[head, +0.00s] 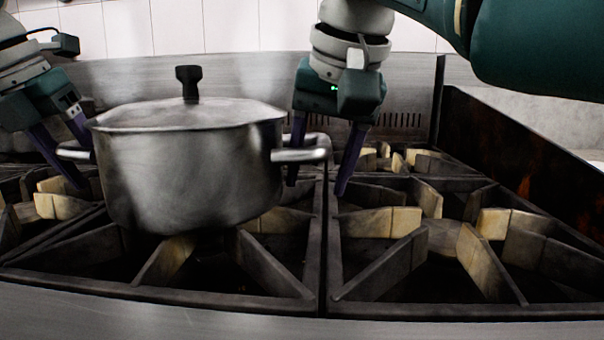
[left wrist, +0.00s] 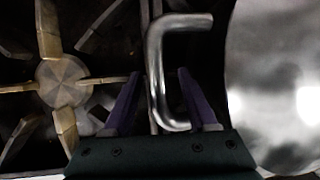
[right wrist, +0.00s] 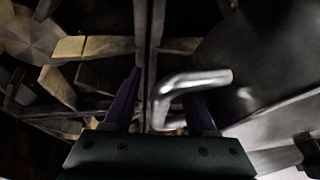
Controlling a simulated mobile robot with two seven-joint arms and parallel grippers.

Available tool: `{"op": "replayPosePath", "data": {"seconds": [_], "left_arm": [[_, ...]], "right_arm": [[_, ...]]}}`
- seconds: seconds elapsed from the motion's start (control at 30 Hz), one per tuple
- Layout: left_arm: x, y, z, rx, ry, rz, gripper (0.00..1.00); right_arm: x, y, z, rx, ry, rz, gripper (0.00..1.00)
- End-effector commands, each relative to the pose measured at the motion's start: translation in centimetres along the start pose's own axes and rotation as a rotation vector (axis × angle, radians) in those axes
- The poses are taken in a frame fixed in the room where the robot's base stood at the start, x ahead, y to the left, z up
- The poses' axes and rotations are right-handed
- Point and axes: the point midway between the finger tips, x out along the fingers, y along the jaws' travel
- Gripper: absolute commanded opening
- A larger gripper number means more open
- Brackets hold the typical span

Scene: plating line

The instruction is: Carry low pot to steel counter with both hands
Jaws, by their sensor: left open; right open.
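The low pot (head: 190,180) is a steel pot with a lid and a black knob (head: 188,82). It sits upright on the stove grate. My right gripper (head: 318,188) points down, open, at the pot's right handle (head: 303,150). In the right wrist view the handle (right wrist: 190,85) runs between and over the open fingers (right wrist: 162,100). My left gripper (head: 75,170) is open at the left handle (head: 75,152), its tips partly hidden by the pot. In the left wrist view that handle (left wrist: 158,75) lies between the open fingers (left wrist: 157,95). The steel counter cannot be made out.
The black grates (head: 400,265) with pale worn bars surround the pot, and the right-hand grate is empty. A steel back panel (head: 260,75) stands behind. A dark, rusty side wall (head: 520,150) bounds the stove on the right. A steel front edge (head: 200,318) runs along the bottom.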

Motion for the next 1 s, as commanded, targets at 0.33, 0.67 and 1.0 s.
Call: {"op": "replayPosePath", "data": {"seconds": [0.33, 0.67, 1.0], "left_arm": [[0.07, 0.01, 0.0, 0.0, 0.0, 0.0, 0.5], [0.05, 0.03, 0.0, 0.0, 0.0, 0.0, 0.13], [0.05, 0.09, -0.03, 0.0, 0.001, 0.002, 0.0]], "right_arm": [[0.05, -0.03, -0.02, 0.0, 0.001, -0.001, 0.49], [0.03, -0.03, -0.02, 0.0, 0.001, 0.0, 0.12], [0.03, 0.01, -0.04, 0.0, 0.001, 0.0, 0.0]]}}
